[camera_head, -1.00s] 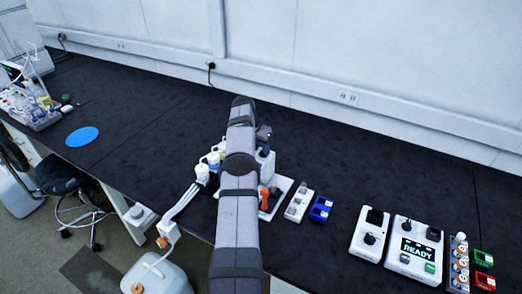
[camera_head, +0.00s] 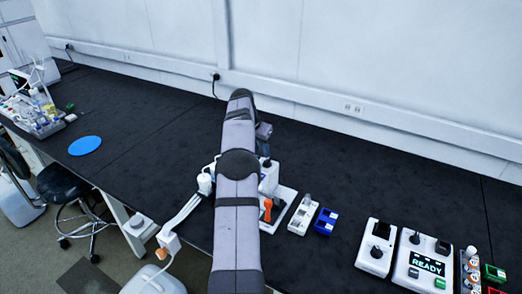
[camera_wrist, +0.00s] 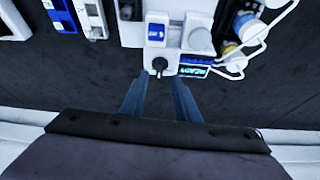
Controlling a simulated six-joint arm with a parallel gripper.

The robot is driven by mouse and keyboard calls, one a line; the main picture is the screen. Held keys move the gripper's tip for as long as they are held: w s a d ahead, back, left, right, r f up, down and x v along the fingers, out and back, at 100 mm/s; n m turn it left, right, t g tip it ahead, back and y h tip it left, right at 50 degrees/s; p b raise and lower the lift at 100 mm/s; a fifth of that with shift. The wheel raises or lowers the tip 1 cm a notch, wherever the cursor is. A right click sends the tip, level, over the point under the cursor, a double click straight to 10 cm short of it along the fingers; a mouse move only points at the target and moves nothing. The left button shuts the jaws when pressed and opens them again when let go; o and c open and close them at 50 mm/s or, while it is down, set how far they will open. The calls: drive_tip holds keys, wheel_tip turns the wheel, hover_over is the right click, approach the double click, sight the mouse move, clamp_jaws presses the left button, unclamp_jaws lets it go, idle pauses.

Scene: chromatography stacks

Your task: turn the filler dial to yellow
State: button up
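In the wrist view, a black round dial (camera_wrist: 159,64) sits on the front of a white device (camera_wrist: 170,35), which I take to be the filler. A small lit screen (camera_wrist: 194,71) is beside the dial. My gripper (camera_wrist: 159,84) is open and empty, with its two fingers apart and pointing at the dial; the tips are close to it, and contact cannot be told. No yellow mark can be made out at the dial. In the head view my arm hides most of this white device (camera_head: 269,177), its dial and my gripper.
An orange-handled item (camera_head: 267,208), a white rack (camera_head: 302,214) and a blue block (camera_head: 325,221) stand right of my arm. Farther right are a white unit with a knob (camera_head: 376,247) and one reading READY (camera_head: 428,263). The black bench (camera_head: 150,110) is mostly clear at left.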

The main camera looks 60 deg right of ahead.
drive_tip(key=shift+s+d, duration=0.1)
drive_tip(key=shift+s, duration=0.05)
drive_tip(key=c, duration=0.5)
drive_tip(key=shift+m, duration=0.4)
drive_tip(key=s, duration=0.1)
drive_tip(key=s+d, duration=0.1)
drive_tip(key=s, duration=0.1)
drive_tip(key=shift+s+d+r+b, duration=0.2)
drive_tip(key=shift+s+d+b, duration=0.1)
drive_tip(key=shift+d+b, duration=0.1)
clamp_jaws()
drive_tip(key=s+r+m+b, duration=0.1)
drive_tip(key=s+r+m, duration=0.15)
drive_tip(key=s, duration=0.65)
drive_tip(key=s+r+m+b, duration=0.2)
drive_tip(key=s+r, duration=0.1)
drive_tip(key=s, duration=0.5)
drive_tip(key=w+a+f+n+t, duration=0.3)
drive_tip(key=w+f+n+t, duration=0.1)
drive_tip(key=w+n+t, duration=0.2)
drive_tip(key=shift+w+f+n, duration=0.35)
drive_tip(key=shift+w+n, duration=0.4)
drive_tip(key=shift+w, duration=0.4)
